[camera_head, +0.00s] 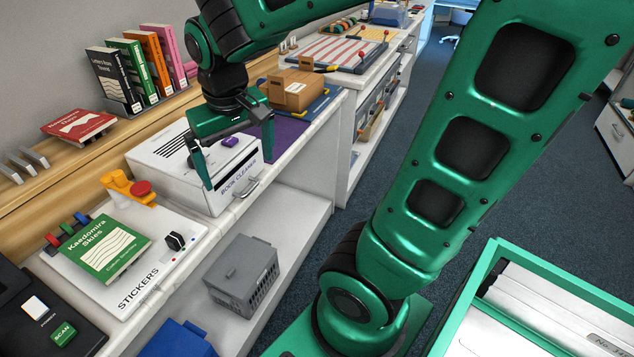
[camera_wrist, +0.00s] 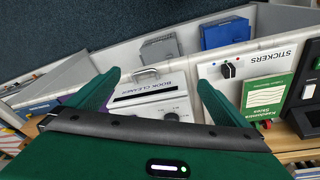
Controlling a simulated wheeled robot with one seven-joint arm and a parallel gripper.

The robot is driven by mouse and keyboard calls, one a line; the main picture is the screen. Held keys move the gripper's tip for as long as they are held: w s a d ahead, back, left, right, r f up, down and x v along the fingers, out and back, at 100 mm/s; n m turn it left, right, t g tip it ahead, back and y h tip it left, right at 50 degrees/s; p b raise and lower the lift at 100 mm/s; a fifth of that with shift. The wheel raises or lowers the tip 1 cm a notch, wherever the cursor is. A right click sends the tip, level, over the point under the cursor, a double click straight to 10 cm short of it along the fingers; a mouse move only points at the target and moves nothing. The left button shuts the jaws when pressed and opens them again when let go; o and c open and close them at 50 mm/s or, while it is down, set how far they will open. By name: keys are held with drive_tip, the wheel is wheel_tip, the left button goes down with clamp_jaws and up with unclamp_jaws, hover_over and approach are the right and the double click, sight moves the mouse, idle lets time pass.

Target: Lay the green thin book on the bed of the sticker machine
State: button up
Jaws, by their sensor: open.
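A thin green book (camera_head: 108,248), titled Kaedomira Skies, lies flat, cover up, on the white bed of the sticker machine (camera_head: 178,262). In the wrist view the green book (camera_wrist: 265,97) is at the right, on the machine marked STICKERS (camera_wrist: 240,68). My gripper (camera_head: 237,160) is open, with nothing seen between its fingers. It hangs over the white book cleaner, to the right of and apart from the green book. In the wrist view my gripper's fingers (camera_wrist: 155,90) stand spread in front of the book cleaner.
The book cleaner (camera_head: 180,184) stands beside the sticker machine. A dark SCAN device (camera_head: 80,338) is at the near left. A red book (camera_head: 78,127) lies on the wooden ledge, below several upright books (camera_head: 130,72). A grey crate (camera_head: 240,275) sits on the lower shelf.

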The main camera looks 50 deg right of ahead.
drive_tip(key=s+d+f+m+g, duration=0.1)
drive_tip(key=s+d+m, duration=0.1)
drive_tip(key=s+d, duration=0.3)
drive_tip(key=s+d+f+m+g+y, duration=0.1)
drive_tip(key=s+d, duration=0.4)
drive_tip(key=s, duration=0.6)
drive_tip(key=shift+s+d+f+m, duration=0.15)
drive_tip(key=shift+s+f+m, duration=0.3)
drive_tip(key=shift+m, duration=0.35)
drive_tip(key=shift+w+f, duration=0.1)
drive_tip(key=shift+w, duration=0.15)
drive_tip(key=shift+w+f, duration=0.2)
drive_tip(key=shift+w, duration=0.3)
